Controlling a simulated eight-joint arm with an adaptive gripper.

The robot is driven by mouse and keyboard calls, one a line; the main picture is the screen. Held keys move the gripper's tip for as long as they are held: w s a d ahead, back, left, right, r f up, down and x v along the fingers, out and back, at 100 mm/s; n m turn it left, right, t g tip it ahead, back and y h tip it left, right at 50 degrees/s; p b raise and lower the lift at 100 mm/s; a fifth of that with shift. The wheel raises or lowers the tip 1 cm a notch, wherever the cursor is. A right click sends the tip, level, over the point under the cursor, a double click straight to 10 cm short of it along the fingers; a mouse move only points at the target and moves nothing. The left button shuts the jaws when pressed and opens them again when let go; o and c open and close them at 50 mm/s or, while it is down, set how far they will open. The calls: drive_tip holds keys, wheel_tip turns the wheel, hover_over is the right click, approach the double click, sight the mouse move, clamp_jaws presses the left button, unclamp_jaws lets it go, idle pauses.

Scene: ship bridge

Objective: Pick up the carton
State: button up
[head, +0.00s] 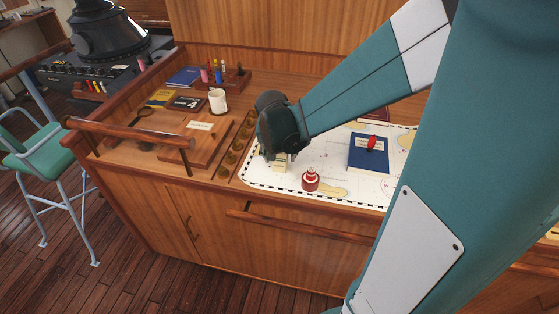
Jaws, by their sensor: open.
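A small cream block-like thing (280,163), which looks like the carton, stands on the chart near its left edge. It is partly hidden by my wrist. My gripper (270,154) points down from the dark end of my arm, right over and beside this thing. The fingers are small and mostly hidden, and I cannot tell whether they touch it. My gripper is open.
A red and white round item (311,179) stands just right of the carton. A blue book (368,152) with a red item (373,143) on it lies further right. A white mug (217,101) and a wooden box (200,138) are left. A rail (300,228) runs along the front.

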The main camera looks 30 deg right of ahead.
drive_tip(key=shift+c, duration=0.5)
drive_tip(key=c, duration=0.9)
drive_tip(key=shift+r, duration=0.1)
drive_tip(key=shift+r+p, duration=0.85)
drive_tip(key=shift+r, duration=4.1)
